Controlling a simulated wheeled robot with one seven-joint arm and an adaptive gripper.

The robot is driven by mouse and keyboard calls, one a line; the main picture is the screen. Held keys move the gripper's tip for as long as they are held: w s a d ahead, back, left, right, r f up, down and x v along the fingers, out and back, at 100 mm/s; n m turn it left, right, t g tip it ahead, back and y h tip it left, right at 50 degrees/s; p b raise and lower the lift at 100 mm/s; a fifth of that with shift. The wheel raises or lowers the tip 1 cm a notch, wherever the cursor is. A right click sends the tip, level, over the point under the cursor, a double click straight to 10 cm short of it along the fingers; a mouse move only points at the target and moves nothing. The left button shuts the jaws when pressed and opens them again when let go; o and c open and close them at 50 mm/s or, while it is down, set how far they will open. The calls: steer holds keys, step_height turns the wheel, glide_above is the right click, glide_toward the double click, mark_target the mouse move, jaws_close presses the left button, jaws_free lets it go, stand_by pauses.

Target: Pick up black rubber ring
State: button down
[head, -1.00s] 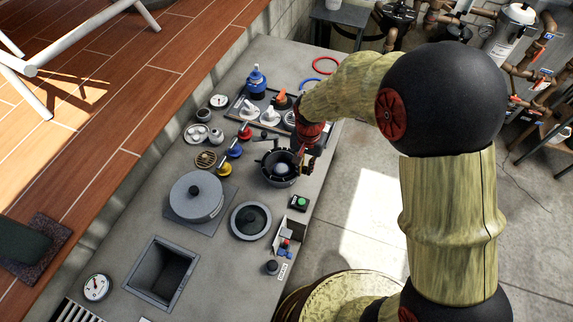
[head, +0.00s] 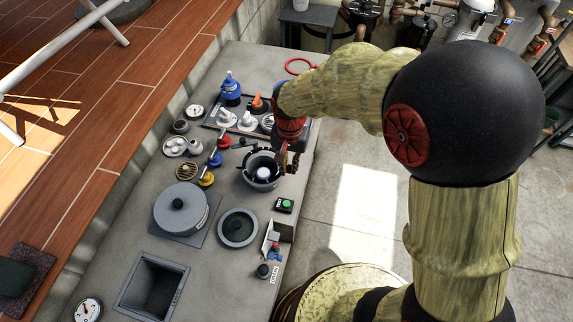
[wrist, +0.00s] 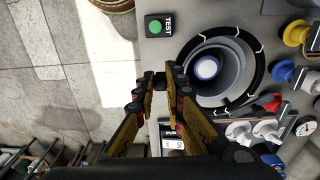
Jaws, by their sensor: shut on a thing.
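The black rubber ring (wrist: 257,68) is a thin dark hoop with a few pale marks, seen in the wrist view around the outline of a grey round pot (wrist: 232,62) with a pale blue-white centre. My gripper (wrist: 160,82) has its fingertips close together at the ring's left edge, shut on a dark piece that appears to be the ring's rim. In the head view, my gripper (head: 286,158) is at the right side of the pot (head: 262,183), and the dark ring (head: 247,160) shows at its top. How far the ring is above the pot I cannot tell.
A green TEST button (head: 284,205) is near the bench's right edge. A lidded pot (head: 181,208), a round dark-lidded fitting (head: 238,228) and a square opening (head: 152,286) are nearer. A tray of valves and a red ring (head: 300,66) are farther back. Open floor is right.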

steer(key=s+d+r, duration=0.1)
steer(key=s+r, duration=0.2)
steer(key=s, duration=0.2)
steer(key=s+d+r+p, duration=0.1)
steer(key=s+r, duration=0.2)
steer(key=s, duration=0.3)
steer(key=shift+d+r, duration=0.25)
steer(key=shift+r, duration=0.1)
steer(key=shift+f+b, duration=0.3)
steer(key=shift+b, duration=0.05)
